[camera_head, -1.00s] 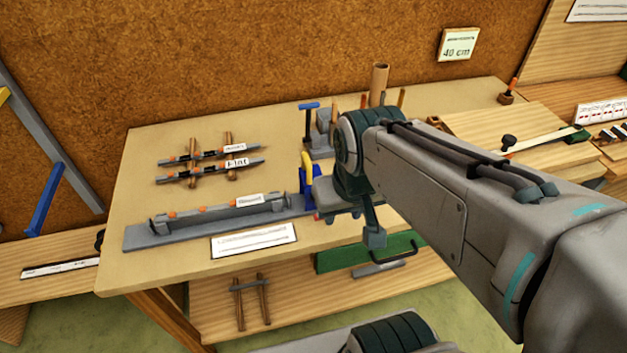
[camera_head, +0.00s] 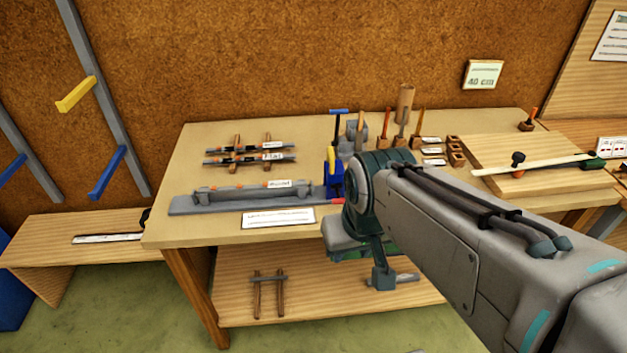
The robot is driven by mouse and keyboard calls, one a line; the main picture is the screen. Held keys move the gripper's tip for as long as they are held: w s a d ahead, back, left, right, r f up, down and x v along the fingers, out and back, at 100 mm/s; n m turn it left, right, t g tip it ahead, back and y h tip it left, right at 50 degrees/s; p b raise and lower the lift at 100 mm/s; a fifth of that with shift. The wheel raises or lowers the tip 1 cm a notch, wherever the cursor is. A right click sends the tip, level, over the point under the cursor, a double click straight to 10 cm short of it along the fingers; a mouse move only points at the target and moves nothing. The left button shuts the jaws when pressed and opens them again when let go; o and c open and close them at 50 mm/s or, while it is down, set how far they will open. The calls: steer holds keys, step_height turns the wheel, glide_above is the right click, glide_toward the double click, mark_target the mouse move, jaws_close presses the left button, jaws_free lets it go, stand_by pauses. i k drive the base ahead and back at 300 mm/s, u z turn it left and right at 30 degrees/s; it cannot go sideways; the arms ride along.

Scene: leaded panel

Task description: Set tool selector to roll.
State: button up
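I cannot pick out a tool selector marked "roll" for certain; the small labels are unreadable. A grey bench fixture (camera_head: 245,203) lies along the front of the bench, holding a labelled bar (camera_head: 266,187). At its right end stands a blue block (camera_head: 334,185) with a yellow handle (camera_head: 331,160). A blue T-handled tool (camera_head: 338,122) stands behind it. My arm comes in from the right and hides the bench just right of the blue block. The end of my gripper (camera_head: 380,278) shows below the bench's front edge, before the lower shelf. Its fingers cannot be made out.
Two labelled bars (camera_head: 250,157) rest on wooden supports at the back left. Upright wooden-handled tools (camera_head: 385,128) and small blocks stand behind my arm. A wooden board (camera_head: 500,180) with a black knob (camera_head: 517,158) lies at right. The bench top's left front (camera_head: 180,225) is bare.

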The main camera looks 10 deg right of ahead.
mark_target(339, 201)
steer(key=u, duration=0.85)
steer(key=i, duration=0.65)
steer(key=k, duration=0.65)
steer(key=z, duration=1.05)
steer(key=i, duration=0.5)
